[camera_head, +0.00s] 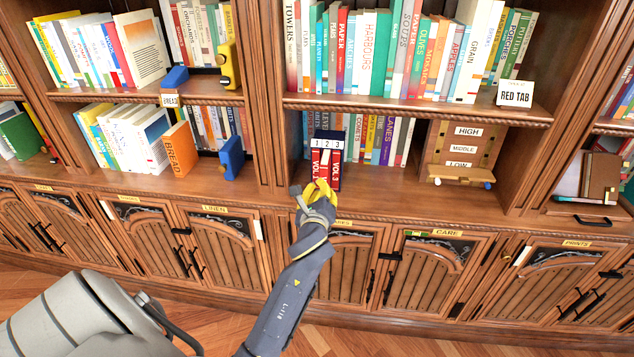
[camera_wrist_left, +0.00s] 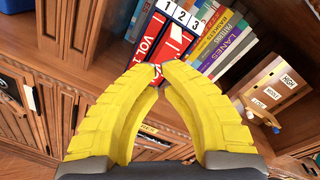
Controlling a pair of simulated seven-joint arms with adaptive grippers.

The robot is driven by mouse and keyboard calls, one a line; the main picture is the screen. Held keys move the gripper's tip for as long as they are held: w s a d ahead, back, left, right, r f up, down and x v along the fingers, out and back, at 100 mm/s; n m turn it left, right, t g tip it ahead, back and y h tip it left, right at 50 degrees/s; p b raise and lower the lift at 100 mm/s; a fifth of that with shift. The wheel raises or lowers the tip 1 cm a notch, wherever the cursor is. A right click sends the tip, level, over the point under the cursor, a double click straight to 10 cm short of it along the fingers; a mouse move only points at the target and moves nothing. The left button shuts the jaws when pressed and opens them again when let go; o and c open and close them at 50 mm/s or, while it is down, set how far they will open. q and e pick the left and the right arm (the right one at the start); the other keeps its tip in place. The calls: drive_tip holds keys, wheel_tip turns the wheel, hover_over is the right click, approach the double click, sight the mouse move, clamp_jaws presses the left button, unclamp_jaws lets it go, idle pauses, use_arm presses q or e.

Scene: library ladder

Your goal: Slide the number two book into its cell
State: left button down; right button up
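A dark box marked 1, 2, 3 (camera_head: 328,143) stands on the lower middle shelf; it also shows in the left wrist view (camera_wrist_left: 178,14). Red books labelled VOL.1 (camera_head: 315,166) and VOL.3 (camera_head: 336,173) stand upright in it. Red spine also shows below the 2 label, the number two book (camera_head: 325,158), partly hidden by my gripper. My left gripper (camera_head: 321,184) is right in front of the lower spines. My right gripper is not in view.
Upright books (camera_head: 388,141) stand right of the box. A wooden HIGH/MIDDLE/LOW stand (camera_head: 463,150) is further right. An orange BREAD book (camera_head: 179,150) and a blue bookend (camera_head: 231,157) are in the left bay. The shelf above (camera_head: 420,107) overhangs the box.

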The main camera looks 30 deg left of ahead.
use_arm(q)
drive_tip(key=r+n, duration=0.1)
drive_tip(key=r, duration=0.1)
drive_tip(key=n+t, duration=0.1)
drive_tip(key=n, duration=0.1)
approach(326, 153)
drive_tip(key=shift+w+a+h, duration=0.3)
drive_tip(key=shift+w+a, duration=0.15)
drive_tip(key=shift+w, duration=0.25)
drive_tip(key=shift+x, duration=4.15)
idle(1.8)
